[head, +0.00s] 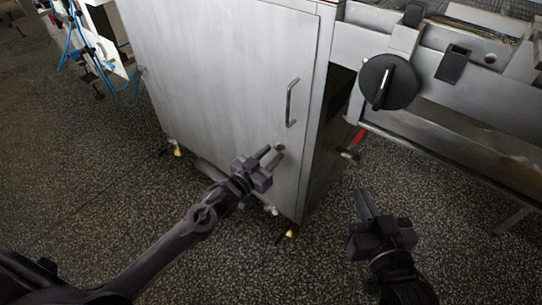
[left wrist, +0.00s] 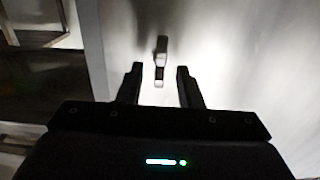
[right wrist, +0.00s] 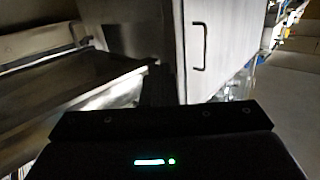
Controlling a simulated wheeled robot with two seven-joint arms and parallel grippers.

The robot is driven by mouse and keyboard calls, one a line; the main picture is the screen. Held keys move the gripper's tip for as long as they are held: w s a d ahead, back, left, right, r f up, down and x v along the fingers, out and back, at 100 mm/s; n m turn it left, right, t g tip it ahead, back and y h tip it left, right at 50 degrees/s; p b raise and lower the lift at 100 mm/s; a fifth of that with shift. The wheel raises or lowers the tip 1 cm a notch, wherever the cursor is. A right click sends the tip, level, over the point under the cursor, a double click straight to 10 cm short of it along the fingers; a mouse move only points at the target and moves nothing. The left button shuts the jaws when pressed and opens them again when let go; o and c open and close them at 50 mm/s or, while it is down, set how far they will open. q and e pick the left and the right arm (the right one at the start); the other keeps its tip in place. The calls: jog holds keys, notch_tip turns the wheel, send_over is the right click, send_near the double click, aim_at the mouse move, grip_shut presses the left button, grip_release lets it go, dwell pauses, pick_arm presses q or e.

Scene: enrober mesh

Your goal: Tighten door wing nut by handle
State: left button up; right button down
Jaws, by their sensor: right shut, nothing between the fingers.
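The steel cabinet door (head: 225,75) has a bar handle (head: 291,102) near its right edge. The small metal wing nut (head: 279,147) sits on the door below the handle. My left gripper (head: 269,156) is open at the nut. In the left wrist view the nut (left wrist: 160,58) stands out between the two spread fingers (left wrist: 159,72), near their tips; contact cannot be told. My right gripper (head: 362,200) is shut and empty, low in front of the cabinet's right side. The handle also shows in the right wrist view (right wrist: 199,46).
A round black knob (head: 389,82) sits on the steel conveyor frame (head: 455,110) at the right. A red-collared fitting (head: 353,146) sticks out beside the cabinet's lower right. Blue hoses (head: 72,45) hang at the far left. The speckled floor (head: 90,150) in front is clear.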

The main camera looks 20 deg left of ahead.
pick_arm(q)
jog(key=shift+w+d, duration=0.1)
jog(key=shift+w, duration=0.15)
pick_arm(e)
jog(key=shift+w+r+t, duration=0.1)
jog(key=shift+r+t, duration=0.2)
jog(key=shift+r, duration=0.25)
pick_arm(q)
grip_shut()
